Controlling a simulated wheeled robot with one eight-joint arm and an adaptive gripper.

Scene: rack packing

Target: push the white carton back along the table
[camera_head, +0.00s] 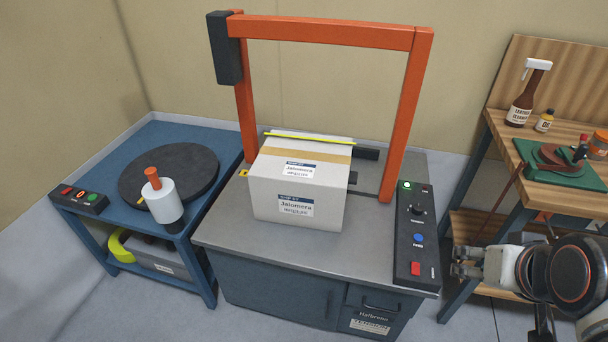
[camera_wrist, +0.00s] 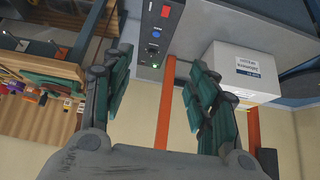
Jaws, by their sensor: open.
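The white carton (camera_head: 298,187) stands upright on the grey metal table (camera_head: 260,258), partly under the orange arch (camera_head: 330,32). It has a tan tape strip and printed labels, and a yellow-green strap runs along its far top edge. The carton also shows at the right of the wrist view (camera_wrist: 243,70). My gripper (camera_head: 455,262) is to the right of the table, apart from the carton. In the wrist view the fingers (camera_wrist: 158,95) are spread with nothing between them.
A control panel (camera_head: 416,235) with buttons lies along the table's right edge. A blue cart (camera_head: 200,148) with a dark turntable (camera_head: 180,165) stands left. A wooden bench (camera_head: 570,130) with bottles and a green tray stands right. The table's front left is clear.

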